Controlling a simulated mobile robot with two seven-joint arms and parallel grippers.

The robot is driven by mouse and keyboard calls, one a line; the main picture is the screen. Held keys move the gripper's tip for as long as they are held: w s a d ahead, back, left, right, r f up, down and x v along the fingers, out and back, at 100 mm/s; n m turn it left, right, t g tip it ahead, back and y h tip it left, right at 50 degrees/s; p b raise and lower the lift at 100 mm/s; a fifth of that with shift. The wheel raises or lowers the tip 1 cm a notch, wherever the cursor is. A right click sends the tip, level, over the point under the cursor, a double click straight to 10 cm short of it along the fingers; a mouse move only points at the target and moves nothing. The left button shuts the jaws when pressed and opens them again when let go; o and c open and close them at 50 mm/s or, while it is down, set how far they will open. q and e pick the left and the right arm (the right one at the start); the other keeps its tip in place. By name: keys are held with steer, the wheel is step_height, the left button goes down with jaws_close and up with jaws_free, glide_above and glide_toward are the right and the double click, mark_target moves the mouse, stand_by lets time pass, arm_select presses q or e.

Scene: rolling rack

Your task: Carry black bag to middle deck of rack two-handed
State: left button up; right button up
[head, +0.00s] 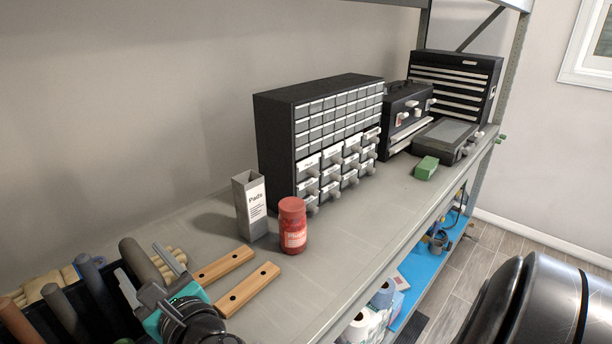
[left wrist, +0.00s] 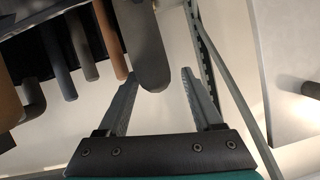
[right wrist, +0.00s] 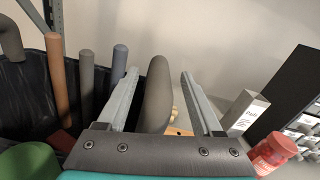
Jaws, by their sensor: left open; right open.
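The black bag (head: 113,266) is at the lower left of the head view, partly cut off by the frame, with several tool handles standing out of it. Its dark side also shows in the right wrist view (right wrist: 28,100) and the left wrist view (left wrist: 38,52). My right gripper (right wrist: 158,73) is open, its fingers on either side of a thick grey grip (right wrist: 157,92) at the bag's end. My left gripper (left wrist: 158,75) is open around a similar grey grip (left wrist: 150,45); the head view does not show it. Contact with the grips cannot be told.
The rack's grey deck (head: 345,240) carries a red jar (head: 293,226), a Pads box (head: 250,205), two wooden bars (head: 247,288), a drawer cabinet (head: 275,150), toolboxes (head: 460,80) and a green block (head: 426,168). A blue lower deck (head: 410,295) holds rolls.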

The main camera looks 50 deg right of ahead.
arm_select(q)
step_height(320, 180, up, 9)
steer(key=shift+f, duration=0.1)
arm_select(e)
steer(key=shift+s+f, duration=0.1)
steer(key=shift+s, duration=0.3)
steer(key=s, duration=1.1)
stand_by(0.4)
